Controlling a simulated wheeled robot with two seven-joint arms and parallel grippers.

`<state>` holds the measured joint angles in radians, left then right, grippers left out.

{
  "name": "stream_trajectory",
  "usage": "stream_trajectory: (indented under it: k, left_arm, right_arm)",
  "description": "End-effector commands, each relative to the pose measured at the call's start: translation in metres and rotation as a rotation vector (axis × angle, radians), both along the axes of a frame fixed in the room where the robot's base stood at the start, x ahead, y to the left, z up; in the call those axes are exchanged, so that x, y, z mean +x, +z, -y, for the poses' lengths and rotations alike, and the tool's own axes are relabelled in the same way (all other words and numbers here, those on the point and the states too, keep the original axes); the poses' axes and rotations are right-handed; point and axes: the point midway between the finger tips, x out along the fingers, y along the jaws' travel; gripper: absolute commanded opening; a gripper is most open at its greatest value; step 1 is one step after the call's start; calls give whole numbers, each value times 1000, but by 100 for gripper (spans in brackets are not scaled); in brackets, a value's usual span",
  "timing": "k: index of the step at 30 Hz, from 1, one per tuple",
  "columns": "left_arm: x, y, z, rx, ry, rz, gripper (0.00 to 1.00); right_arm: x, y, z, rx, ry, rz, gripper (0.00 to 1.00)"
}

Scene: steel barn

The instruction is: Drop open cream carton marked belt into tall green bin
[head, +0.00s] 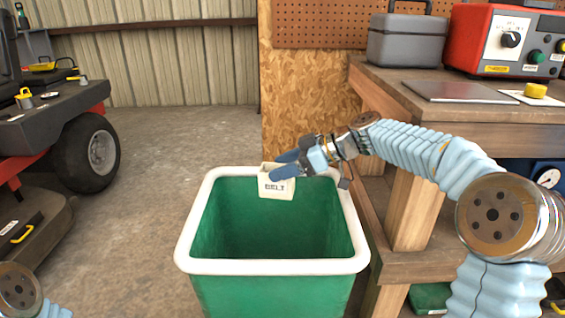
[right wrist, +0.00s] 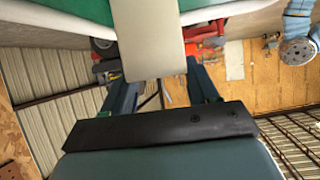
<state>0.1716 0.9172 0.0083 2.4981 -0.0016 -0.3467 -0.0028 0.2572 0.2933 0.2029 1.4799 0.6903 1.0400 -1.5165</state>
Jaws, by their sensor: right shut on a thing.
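The cream carton marked BELT (head: 277,187) is held by my right gripper (head: 284,167) at the far rim of the tall green bin (head: 270,267). Its label faces me and it looks upright; whether its top is open is hard to tell. The gripper's blue fingers reach in from the right, one on each side of the carton. In the right wrist view the carton (right wrist: 147,40) shows pale between the fingers, with the bin's green wall and white rim (right wrist: 60,20) behind it. The bin has a white rim, and the part of its inside I see is empty. My left gripper is out of view.
A wooden workbench (head: 480,130) stands at the right, with a grey toolbox (head: 406,42), a red device (head: 508,42) and a flat grey plate (head: 460,91) on it. A red and black vehicle (head: 60,130) stands at the left. The concrete floor (head: 170,150) between is clear.

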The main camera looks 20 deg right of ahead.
Motion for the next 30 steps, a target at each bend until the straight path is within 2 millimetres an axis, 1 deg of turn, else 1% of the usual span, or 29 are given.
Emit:
stream_trajectory:
  k: [1,6,9,12,21,22,27,30]
  left_arm:
    - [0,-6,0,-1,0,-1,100]
    - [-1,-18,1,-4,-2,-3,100]
    - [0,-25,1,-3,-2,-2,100]
    - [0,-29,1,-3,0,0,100]
    - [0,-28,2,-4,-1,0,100]
    - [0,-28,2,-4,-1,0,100]
    - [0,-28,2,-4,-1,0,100]
    - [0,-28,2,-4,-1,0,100]
  right_arm:
    - [0,-8,0,1,-1,-2,30]
    - [0,-30,0,1,-1,-3,30]
    - [0,-42,0,1,-1,-3,30]
    - [0,-50,0,1,0,-2,30]
    - [0,-52,0,0,0,-1,30]
    - [0,-52,0,0,0,-1,63]
    - [0,-52,0,0,0,-1,88]
    - [0,-52,0,0,0,-1,88]
